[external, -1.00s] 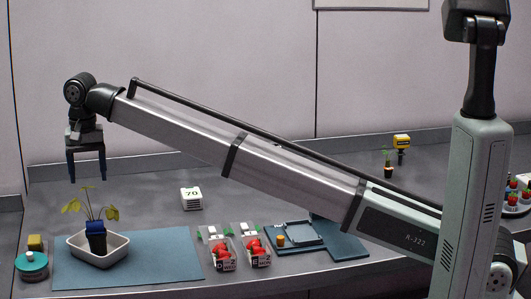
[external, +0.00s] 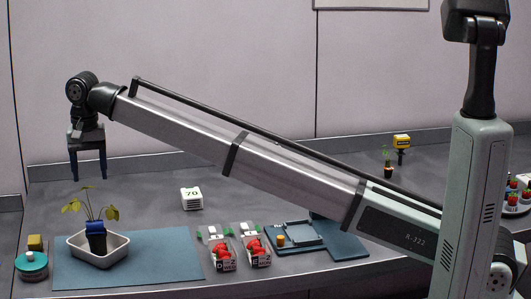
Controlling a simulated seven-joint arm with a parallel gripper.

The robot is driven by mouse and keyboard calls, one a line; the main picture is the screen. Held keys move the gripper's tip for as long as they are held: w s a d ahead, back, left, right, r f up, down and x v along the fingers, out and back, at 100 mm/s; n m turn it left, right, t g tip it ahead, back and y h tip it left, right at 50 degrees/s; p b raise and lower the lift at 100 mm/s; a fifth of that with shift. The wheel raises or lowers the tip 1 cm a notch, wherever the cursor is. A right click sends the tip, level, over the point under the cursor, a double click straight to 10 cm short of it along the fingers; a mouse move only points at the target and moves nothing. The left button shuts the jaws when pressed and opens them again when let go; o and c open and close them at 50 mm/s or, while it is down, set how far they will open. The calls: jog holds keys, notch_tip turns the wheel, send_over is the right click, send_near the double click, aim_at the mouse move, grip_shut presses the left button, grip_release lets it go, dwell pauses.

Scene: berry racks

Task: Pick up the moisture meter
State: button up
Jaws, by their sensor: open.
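The moisture meter seems to be the small yellow device (external: 402,141) on a dark stem at the back right of the counter, just above my arm in the picture. Its lower end is close to the arm's outline, and fine detail is too small to tell. My gripper (external: 89,176) is open and empty at the far left, pointing down above a potted plant. It is far from the yellow device.
Strawberry packs (external: 222,255), a blue-grey board (external: 345,246), a white "70" block (external: 191,198) and a small seedling (external: 388,170) stand along the counter. A teal-lidded jar (external: 32,265) is at left.

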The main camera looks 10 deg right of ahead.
jog(key=w+d+m, duration=0.2)
jog(key=w+d, duration=0.8)
jog(key=w, duration=0.4)
jog(key=w+d+m, duration=0.3)
jog(key=w+d, duration=1)
jog(key=d, duration=0.5)
jog(key=w+d+m, duration=0.2)
jog(key=w+d, duration=1)
jog(key=d, duration=0.5)
jog(key=w+d+f+m, duration=0.1)
jog(key=w+d, duration=0.1)
jog(key=d, duration=0.7)
jog(key=w+d+m, duration=0.2)
jog(key=w+d, duration=0.1)
jog(key=d, duration=0.6)
jog(key=m, duration=0.6)
send_near(400, 135)
jog(key=shift+s+f, duration=0.25)
jog(key=shift+w+m, duration=0.1)
jog(key=shift+m, duration=1)
jog(key=shift+f, duration=0.2)
notch_tip(400, 135, down, 8)
jog(key=shift+f, duration=0.15)
jog(key=shift+s+d+f, duration=0.1)
jog(key=shift+f, duration=1.2)
jog(key=shift+s+d+f, duration=0.1)
jog(key=shift+f, duration=1.2)
jog(key=c, duration=1.1)
